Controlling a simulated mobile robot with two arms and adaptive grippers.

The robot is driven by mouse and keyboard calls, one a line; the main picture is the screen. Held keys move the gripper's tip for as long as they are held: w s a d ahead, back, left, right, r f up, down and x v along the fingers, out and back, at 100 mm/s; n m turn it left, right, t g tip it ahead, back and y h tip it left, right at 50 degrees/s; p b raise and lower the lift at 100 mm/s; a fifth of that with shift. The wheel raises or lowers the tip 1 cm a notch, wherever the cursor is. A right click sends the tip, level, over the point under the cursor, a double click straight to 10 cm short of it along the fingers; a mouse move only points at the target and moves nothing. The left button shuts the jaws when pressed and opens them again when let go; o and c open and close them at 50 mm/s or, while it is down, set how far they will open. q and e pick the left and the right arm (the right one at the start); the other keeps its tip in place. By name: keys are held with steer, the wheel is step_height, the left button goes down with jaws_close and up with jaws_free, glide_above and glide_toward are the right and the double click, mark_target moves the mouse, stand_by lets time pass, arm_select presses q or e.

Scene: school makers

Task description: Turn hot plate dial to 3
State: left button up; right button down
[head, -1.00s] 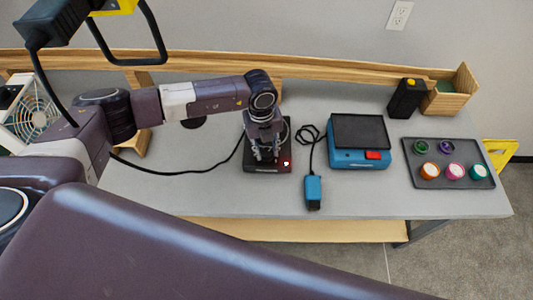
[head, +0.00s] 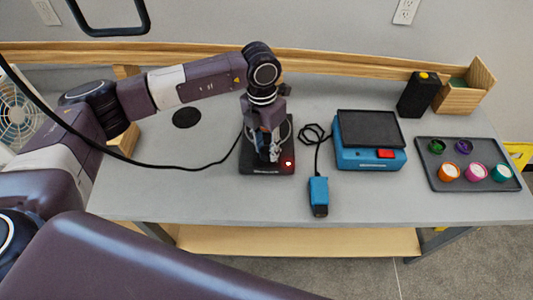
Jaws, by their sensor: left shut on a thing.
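The hot plate (head: 284,153) is a small black unit on the grey table, with a red light lit at its front right. My left gripper (head: 269,155) points down over the front middle of the hot plate. It is shut on the dial, which its fingers hide, so I cannot read the dial's setting. My right gripper is not in view.
A blue device with a black top and red switch (head: 370,140) stands right of the hot plate. A blue corded block (head: 318,196) lies in front. A grey tray (head: 445,176) holds several colored jars. A black cable crosses the left side.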

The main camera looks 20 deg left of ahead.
arm_select(q)
steer(key=m+b, duration=0.3)
steer(key=shift+w+f+m, duration=0.1)
steer(key=shift+m, duration=0.3)
steer(key=shift+m+b, duration=0.7)
steer(key=shift+b, duration=0.1)
steer(key=shift+r, duration=0.2)
steer(key=o, duration=1.1)
steer(key=shift+o, duration=0.2)
steer(key=shift+f, duration=0.1)
